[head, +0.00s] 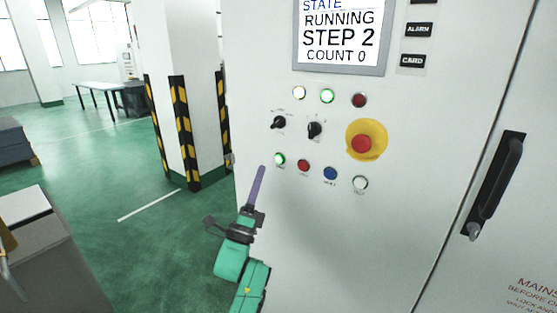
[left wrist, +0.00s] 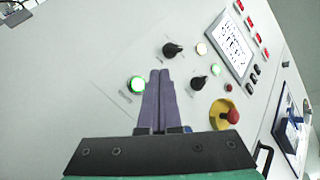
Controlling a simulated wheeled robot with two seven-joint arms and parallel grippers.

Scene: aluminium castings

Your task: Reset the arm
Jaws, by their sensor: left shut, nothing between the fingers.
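My left gripper (head: 259,180) has purple fingers shut together with nothing between them. In the head view it stands upright in front of the control cabinet (head: 310,230), just below and left of the lit green button (head: 279,159). In the left wrist view the shut fingers (left wrist: 159,80) point at the panel, and the lit green button (left wrist: 137,84) lies just left of their tips. A small gap seems to part the tips from the panel, but I cannot tell how wide. My right gripper is not in view.
The panel bears a red emergency button (head: 362,144) on yellow, two black knobs (head: 315,130), more buttons (head: 330,173) and a screen (head: 340,32) reading RUNNING, STEP 2, COUNT 0. A door handle (head: 497,180) juts out at right. A striped pillar (head: 181,120) stands left; green floor lies open beyond.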

